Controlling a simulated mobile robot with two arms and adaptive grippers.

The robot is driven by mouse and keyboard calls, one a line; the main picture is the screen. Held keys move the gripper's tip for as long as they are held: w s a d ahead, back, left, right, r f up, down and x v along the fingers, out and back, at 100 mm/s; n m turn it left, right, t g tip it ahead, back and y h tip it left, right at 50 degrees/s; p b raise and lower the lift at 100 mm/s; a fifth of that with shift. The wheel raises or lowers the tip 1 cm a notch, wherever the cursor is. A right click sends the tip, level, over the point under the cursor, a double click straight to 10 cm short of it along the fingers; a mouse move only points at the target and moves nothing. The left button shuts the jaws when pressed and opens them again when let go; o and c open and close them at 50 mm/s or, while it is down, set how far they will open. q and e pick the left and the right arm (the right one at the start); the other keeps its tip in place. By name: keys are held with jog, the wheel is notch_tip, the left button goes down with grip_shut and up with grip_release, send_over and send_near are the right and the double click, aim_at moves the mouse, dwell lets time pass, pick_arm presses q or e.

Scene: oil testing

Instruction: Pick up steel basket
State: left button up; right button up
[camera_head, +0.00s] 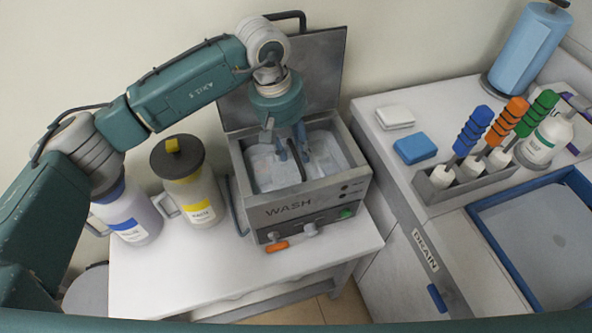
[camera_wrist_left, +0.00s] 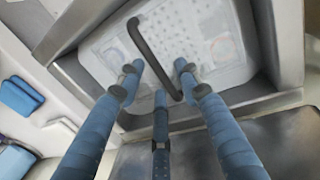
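The steel basket sits inside the wash tank (camera_head: 290,206); its pale perforated floor (camera_wrist_left: 195,40) shows in the left wrist view. Its dark bar handle (camera_wrist_left: 151,52) crosses the basket there and also shows in the head view (camera_head: 299,167). My left gripper (camera_head: 291,152) points down into the tank over the basket. In the left wrist view its blue fingers (camera_wrist_left: 158,84) are spread, two on one side and one on the other, with the handle's end between them. They do not look closed on it. My right gripper is not in view.
The tank's raised lid (camera_head: 320,70) stands behind my left wrist. A yellow-labelled jug (camera_head: 196,205) and a blue-labelled jug (camera_head: 130,215) stand left. On the right counter are a bottle rack (camera_head: 465,190), a blue sponge (camera_head: 414,149) and a blue-rimmed tray (camera_head: 490,240).

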pick_arm(q)
jog(key=shift+d+f, duration=0.15)
jog(key=shift+f, duration=0.45)
jog(key=shift+w+d+f, duration=0.1)
jog(key=shift+f, duration=0.35)
grip_shut()
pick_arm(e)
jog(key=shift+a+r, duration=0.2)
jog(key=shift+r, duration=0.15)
pick_arm(q)
jog(key=shift+r, duration=0.1)
